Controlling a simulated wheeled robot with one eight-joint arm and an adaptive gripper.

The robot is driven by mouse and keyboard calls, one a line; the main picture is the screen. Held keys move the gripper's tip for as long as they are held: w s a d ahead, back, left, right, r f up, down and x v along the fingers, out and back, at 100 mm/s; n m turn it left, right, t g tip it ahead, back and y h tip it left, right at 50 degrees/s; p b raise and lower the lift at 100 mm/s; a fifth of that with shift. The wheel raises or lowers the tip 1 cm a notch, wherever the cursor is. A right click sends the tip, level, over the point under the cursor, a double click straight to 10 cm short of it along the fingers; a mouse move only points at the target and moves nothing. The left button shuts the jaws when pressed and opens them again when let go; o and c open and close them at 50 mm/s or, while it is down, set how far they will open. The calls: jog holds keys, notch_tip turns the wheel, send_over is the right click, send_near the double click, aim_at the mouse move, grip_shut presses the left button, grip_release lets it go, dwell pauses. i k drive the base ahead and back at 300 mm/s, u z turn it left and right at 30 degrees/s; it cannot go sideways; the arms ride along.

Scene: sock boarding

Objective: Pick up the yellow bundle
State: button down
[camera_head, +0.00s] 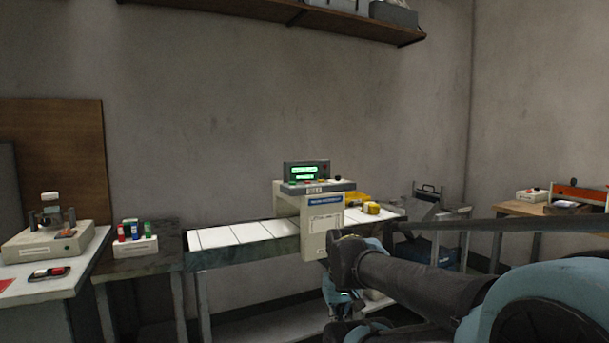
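A small yellow bundle (371,208) sits on the right end of the white-panelled conveyor table, just right of the grey machine. A flatter yellow thing (354,197) shows behind it, partly hidden by the machine; I cannot tell what it is. My arm reaches in from the lower right, and its dark links end below the machine. My gripper (343,300) shows only in part below the table top, partly hidden by my arm. Its fingers cannot be made out. It is apart from the bundle and lower than it.
The boxy machine (323,225) with a green display (305,172) straddles the conveyor table (243,233). A side table (60,272) holds devices at left. A rack of coloured spools (135,238) stands beside it. A wooden bench (520,208) is at right. A shelf (270,10) hangs above.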

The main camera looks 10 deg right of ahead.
aim_at(368, 207)
jog(key=z, duration=0.55)
jog(key=i, duration=1.85)
jog(key=z, duration=0.05)
